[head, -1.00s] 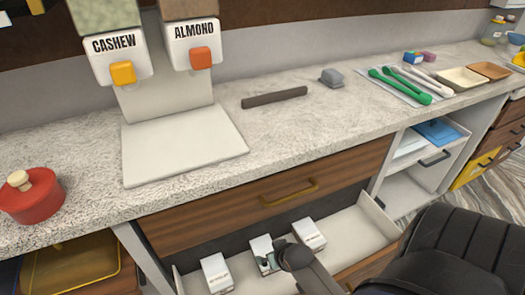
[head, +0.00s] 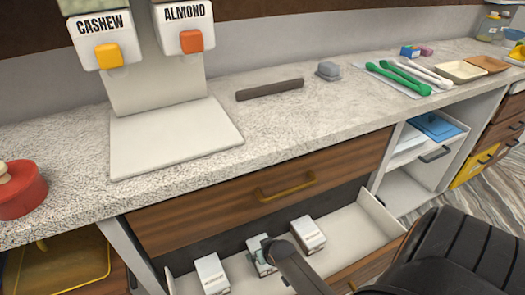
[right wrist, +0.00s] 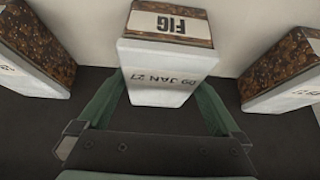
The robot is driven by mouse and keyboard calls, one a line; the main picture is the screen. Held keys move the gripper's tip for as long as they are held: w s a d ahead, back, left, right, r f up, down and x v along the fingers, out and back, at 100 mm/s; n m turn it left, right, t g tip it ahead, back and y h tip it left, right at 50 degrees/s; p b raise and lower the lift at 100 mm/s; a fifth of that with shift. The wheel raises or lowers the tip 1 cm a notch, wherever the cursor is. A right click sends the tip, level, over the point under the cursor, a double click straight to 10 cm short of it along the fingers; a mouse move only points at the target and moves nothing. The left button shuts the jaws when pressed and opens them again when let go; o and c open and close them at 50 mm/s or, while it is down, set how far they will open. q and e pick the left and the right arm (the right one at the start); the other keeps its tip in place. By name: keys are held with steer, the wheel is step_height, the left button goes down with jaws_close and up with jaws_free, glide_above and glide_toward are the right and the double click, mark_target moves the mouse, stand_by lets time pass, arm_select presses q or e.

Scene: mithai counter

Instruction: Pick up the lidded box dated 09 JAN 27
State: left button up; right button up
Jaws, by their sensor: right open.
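The box dated 09 JAN 27 (right wrist: 160,78) is white, with a brown-patterned face labelled FIG, and its print is upside down in the right wrist view. In the head view it is the middle box (head: 254,243) of three in the open drawer, partly covered by my gripper. My right gripper (right wrist: 158,108) is open, with one green finger on each side of the box's near end. I cannot tell whether the fingers touch it. In the head view the right gripper (head: 262,254) is low over the middle box. My left gripper is not in view.
Similar boxes stand on the left (head: 212,273) and right (head: 308,234) of it, with gaps between. The white drawer (head: 345,235) has free room at its right. The drawer front with a brass handle (head: 285,187) and the counter (head: 290,125) are above. A black chair (head: 450,250) stands at right.

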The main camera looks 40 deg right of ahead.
steer(key=c, duration=1.4)
